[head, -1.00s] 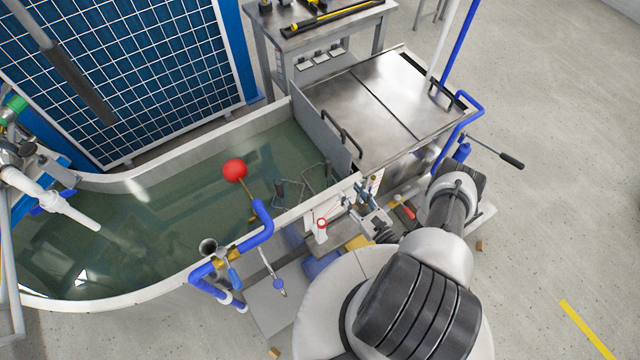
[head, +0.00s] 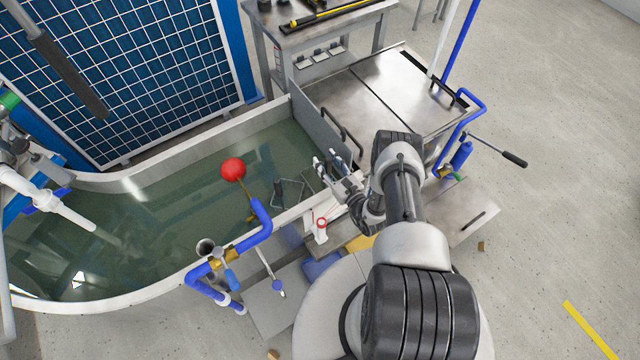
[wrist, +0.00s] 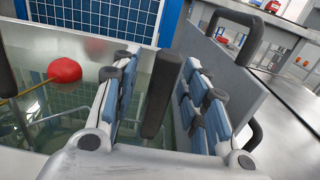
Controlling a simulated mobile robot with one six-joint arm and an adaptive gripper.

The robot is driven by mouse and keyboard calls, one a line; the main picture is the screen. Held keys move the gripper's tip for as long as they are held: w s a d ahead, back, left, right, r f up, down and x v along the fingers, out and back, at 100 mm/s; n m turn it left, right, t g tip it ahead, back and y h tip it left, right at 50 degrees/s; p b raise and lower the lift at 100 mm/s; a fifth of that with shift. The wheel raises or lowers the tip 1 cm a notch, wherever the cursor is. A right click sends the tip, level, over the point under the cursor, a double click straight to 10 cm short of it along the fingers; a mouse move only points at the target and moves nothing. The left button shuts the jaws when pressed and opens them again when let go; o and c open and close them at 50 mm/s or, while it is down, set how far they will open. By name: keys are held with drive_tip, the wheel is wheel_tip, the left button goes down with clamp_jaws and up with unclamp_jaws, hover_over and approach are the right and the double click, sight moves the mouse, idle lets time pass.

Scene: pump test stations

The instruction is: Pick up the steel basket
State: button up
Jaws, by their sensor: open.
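The steel basket (head: 291,191) shows as a thin wire frame with a dark grip, down at the water in the tank near the divider plate. Much of it is hard to make out through the water and behind my gripper. My gripper (head: 329,162) is over the tank's near rim, just right of the basket. In the wrist view my gripper (wrist: 158,62) is open. A dark upright bar, seemingly a basket grip (wrist: 162,92), shows between the fingers, with gaps on both sides. I cannot tell how deep it lies between them.
A red float ball (head: 233,169) on a rod is left of the basket. The grey divider plate (head: 317,128) and steel lid (head: 385,100) with dark handles stand close on the right. Blue pipes (head: 240,246) cross the near rim. Open water lies to the left.

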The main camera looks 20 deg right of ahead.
drive_tip(key=shift+w, duration=0.15)
drive_tip(key=shift+c, duration=0.6)
clamp_jaws()
